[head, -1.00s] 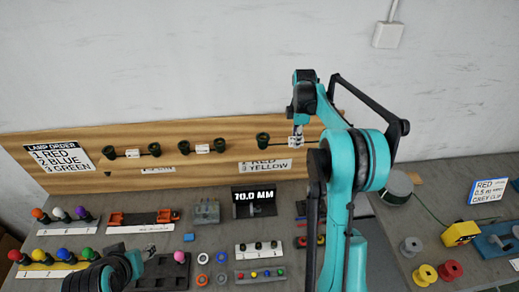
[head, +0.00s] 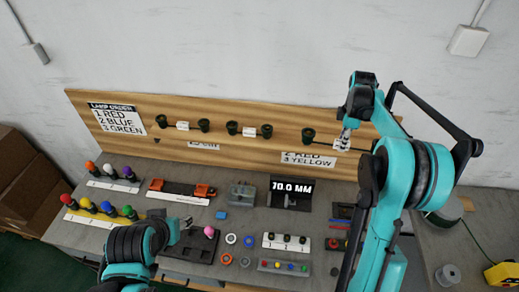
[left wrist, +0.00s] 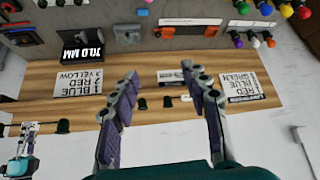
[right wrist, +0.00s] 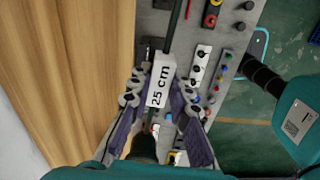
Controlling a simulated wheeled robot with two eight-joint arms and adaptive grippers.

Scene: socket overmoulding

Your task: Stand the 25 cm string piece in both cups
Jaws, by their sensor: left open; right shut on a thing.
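My right gripper (head: 343,140) is shut on the white "25 cm" label (right wrist: 162,86) of a string piece at the right of the wooden board. One dark socket (head: 308,134) of this piece shows left of the gripper; the other end is hidden behind my right arm in the head view. In the right wrist view a dark socket (right wrist: 143,149) is below the label and the cable (right wrist: 176,28) runs upward. My left gripper (left wrist: 163,88) is open and empty, over the bench near a dark tray. I cannot tell for certain which parts are the two cups; an orange-and-black fixture (head: 180,188) has two orange holders.
Two other string pieces (head: 183,126) (head: 249,131) hang on the board (head: 285,115). Coloured lamps (head: 105,210) stand at the left. A grey block (head: 242,195), a "70.0 MM" display (head: 291,190) and a dark tray with a pink ball (head: 209,232) crowd the bench.

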